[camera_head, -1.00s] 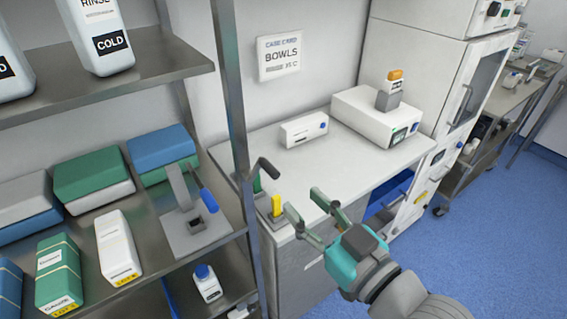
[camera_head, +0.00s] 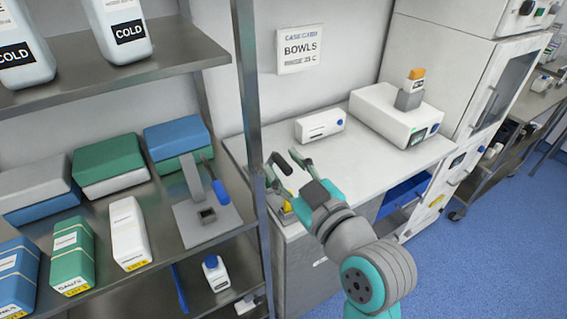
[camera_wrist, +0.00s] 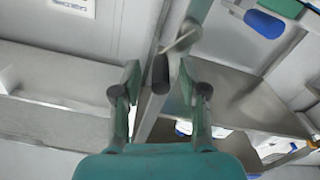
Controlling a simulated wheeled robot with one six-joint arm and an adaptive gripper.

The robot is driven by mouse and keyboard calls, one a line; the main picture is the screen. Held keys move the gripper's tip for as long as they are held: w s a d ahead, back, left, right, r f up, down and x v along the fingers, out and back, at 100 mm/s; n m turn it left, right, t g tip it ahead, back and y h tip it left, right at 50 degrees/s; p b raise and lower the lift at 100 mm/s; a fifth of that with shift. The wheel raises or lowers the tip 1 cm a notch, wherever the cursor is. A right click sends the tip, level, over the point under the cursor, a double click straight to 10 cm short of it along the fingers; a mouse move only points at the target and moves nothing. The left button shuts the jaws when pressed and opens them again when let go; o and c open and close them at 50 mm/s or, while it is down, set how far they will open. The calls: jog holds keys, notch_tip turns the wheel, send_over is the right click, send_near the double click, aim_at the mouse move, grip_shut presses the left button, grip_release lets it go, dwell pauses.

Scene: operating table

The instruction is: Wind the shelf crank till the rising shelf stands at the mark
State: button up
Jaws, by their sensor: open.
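The shelf crank, with a dark grey grip (camera_head: 282,163), stands beside the shelf post at the near left corner of the white counter. My gripper (camera_head: 284,168) is open, with its two green fingers around this grip. In the wrist view, the dark grip (camera_wrist: 160,75) lies between the open fingertips (camera_wrist: 159,84), with gaps on both sides. A pale metal crank arm (camera_wrist: 183,40) runs up right from it. A yellow piece (camera_head: 288,196) sits just below, partly hidden by my gripper. I cannot tell which part is the rising shelf or where its mark is.
A metal rack post (camera_head: 249,120) stands close left of my gripper. A blue-handled device (camera_head: 207,213) is on the rack shelf, beside green, white and blue boxes. The counter (camera_head: 350,165) holds a white box (camera_head: 320,126) and a larger machine (camera_head: 385,120); its front is clear.

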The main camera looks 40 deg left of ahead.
jog(key=shift+w+a, duration=0.2)
jog(key=shift+a, duration=0.35)
grip_shut()
jog(key=shift+w+d+f+m, duration=0.1)
jog(key=shift+w+f+m, duration=0.05)
jog(key=shift+m, duration=0.25)
jog(key=m, duration=0.2)
jog(key=shift+w+d+f+m, duration=0.15)
jog(key=shift+w+f+m, duration=0.15)
jog(key=shift+w+f, duration=0.05)
jog(key=shift+w+d+f+m, duration=0.1)
jog(key=shift+f+m, duration=0.65)
jog(key=shift+m, duration=1.2)
jog(key=shift+w+f+m, duration=0.1)
jog(key=shift+f+m, duration=0.6)
jog(key=shift+m, duration=1.3)
jog(key=shift+w+d+f+m, duration=0.1)
jog(key=shift+f+m, duration=0.65)
jog(key=shift+m, duration=1.2)
